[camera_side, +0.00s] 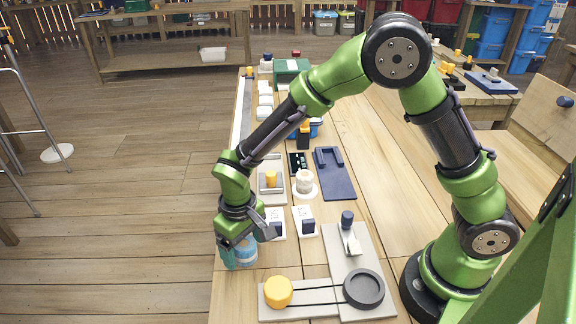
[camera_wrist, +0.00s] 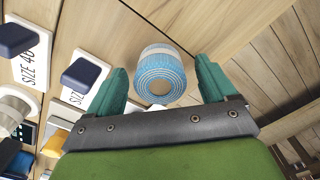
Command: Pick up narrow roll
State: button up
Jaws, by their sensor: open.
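A blue-and-white striped roll (camera_side: 246,253) stands on the near left edge of the bench in the side view. In the wrist view, the roll (camera_wrist: 161,70) shows its spiral end and tan core, between and just beyond my fingertips. My gripper (camera_side: 247,243) is low at the roll, fingers apart. In the wrist view, my gripper (camera_wrist: 162,72) has two teal fingers on either side of the roll, with gaps visible. Contact cannot be told from the side view, where the hand partly covers the roll. A cream roll (camera_side: 304,179) stands on a white dish farther back.
Two white size cards (camera_side: 306,222) with dark blocks stand beside the gripper. A grey board with a yellow knob (camera_side: 278,291) and dark ring (camera_side: 364,289) lies nearer. The bench edge is close on the left.

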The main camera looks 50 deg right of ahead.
jog(key=c, duration=1.1)
jog(key=shift+r, duration=0.1)
